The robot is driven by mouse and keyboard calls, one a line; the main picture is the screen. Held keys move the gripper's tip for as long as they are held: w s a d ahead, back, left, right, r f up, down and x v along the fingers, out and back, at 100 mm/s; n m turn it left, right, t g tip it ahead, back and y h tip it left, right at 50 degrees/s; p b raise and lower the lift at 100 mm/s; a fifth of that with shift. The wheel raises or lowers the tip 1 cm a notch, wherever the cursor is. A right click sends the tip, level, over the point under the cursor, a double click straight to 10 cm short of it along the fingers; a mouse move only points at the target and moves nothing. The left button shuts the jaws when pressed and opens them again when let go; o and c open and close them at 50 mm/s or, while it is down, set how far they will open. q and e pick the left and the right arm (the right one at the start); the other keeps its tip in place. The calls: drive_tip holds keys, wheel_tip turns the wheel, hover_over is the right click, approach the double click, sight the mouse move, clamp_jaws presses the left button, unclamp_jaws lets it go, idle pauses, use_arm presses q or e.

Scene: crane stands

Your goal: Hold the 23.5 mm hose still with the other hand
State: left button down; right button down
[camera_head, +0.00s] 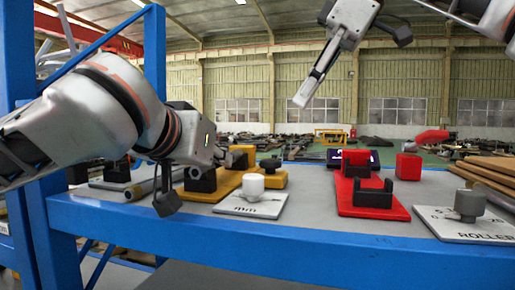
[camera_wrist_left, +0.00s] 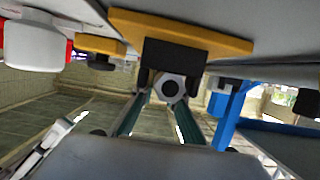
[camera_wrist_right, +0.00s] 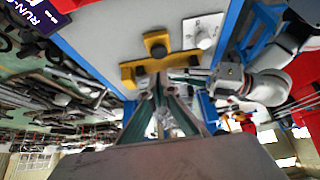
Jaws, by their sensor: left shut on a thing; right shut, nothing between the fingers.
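In the left wrist view the round grey end of the hose (camera_wrist_left: 170,88), with a dark bore, sits in a black block (camera_wrist_left: 180,57) on a yellow stand (camera_wrist_left: 225,42). The yellow stand is also in the head view (camera_head: 213,190). My left gripper (camera_wrist_left: 157,98) is shut on the hose, its fingers on either side just below the black block. In the head view my left gripper (camera_head: 232,158) is low over the yellow stand, and the hose is mostly hidden there. My right gripper (camera_head: 303,100) is shut and empty, raised above the table and apart from the stand.
A blue post (camera_head: 154,70) stands at the left.

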drive_tip(key=r, duration=0.1)
drive_tip(key=r+y, duration=0.1)
drive_tip(key=d, duration=0.1)
drive_tip(key=shift+s+r, duration=0.25)
drive_tip(key=shift+r, duration=0.15)
hover_over(264, 160)
drive_tip(key=d, duration=0.2)
wheel_tip(264, 160, down, 8)
drive_tip(key=shift+s+f, duration=0.1)
drive_tip(key=shift+s, duration=0.05)
drive_tip(key=shift+d+f, duration=0.2)
drive_tip(key=shift+f, duration=0.75)
drive_tip(key=shift+d+f, duration=0.15)
drive_tip(key=shift+f, duration=0.7)
